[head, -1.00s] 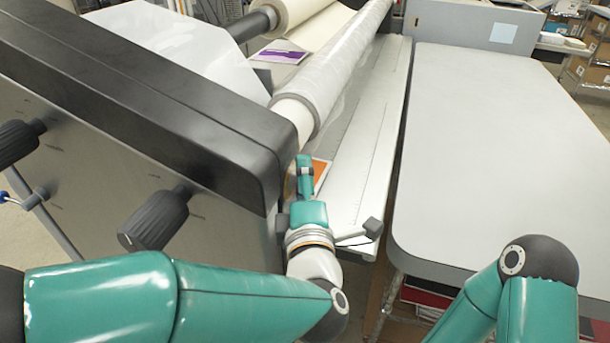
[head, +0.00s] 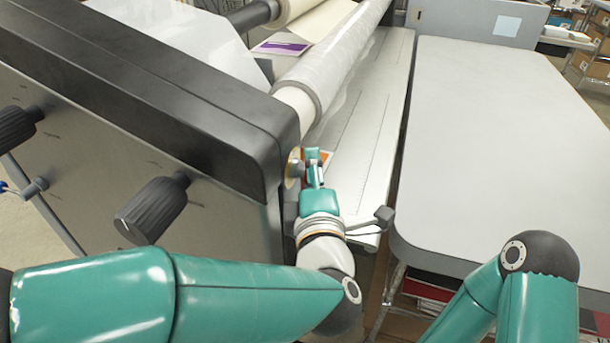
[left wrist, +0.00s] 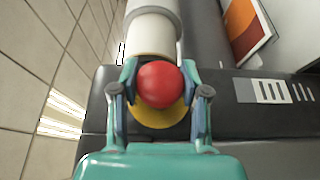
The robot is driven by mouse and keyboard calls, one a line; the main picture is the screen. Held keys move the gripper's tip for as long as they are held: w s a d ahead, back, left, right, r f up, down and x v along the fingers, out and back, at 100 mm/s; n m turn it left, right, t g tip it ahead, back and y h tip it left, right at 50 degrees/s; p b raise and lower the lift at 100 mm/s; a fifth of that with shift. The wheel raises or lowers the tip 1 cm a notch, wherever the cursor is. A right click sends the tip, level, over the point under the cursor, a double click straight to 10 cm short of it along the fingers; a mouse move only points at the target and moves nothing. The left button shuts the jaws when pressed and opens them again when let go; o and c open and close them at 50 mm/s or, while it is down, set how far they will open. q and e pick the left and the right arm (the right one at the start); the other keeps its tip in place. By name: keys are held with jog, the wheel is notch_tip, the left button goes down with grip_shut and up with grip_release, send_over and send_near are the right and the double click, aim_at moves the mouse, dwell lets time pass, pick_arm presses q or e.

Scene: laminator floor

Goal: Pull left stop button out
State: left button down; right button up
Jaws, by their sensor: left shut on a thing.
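The left stop button is a round red knob (left wrist: 160,82) on a yellow disc (left wrist: 158,117), in the middle of the left wrist view. My left gripper (head: 314,168) is at the button, just right of the disc. In the left wrist view its two fingers (left wrist: 160,90) are shut on the red knob, one on each side. My right gripper is out of view; only part of that arm shows.
The laminator's dark housing (head: 150,105) with black knobs (head: 152,209) stands close at left. A film-covered roller (head: 328,65) and a white bed (head: 365,110) lie beyond the gripper. A large grey table (head: 500,150) stands at right, its top clear.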

pick_arm(q)
jog(key=shift+d+f, duration=0.1)
jog(key=shift+f, duration=0.1)
jog(key=c, duration=0.6)
grip_release()
jog(key=shift+s+d, duration=0.1)
jog(key=shift+d, duration=0.05)
jog(key=shift+c, duration=0.2)
jog(key=shift+o, duration=0.4)
jog(key=shift+r, duration=0.1)
jog(key=s, duration=0.7)
jog(key=shift+s+d, duration=0.2)
jog(key=shift+a, duration=0.1)
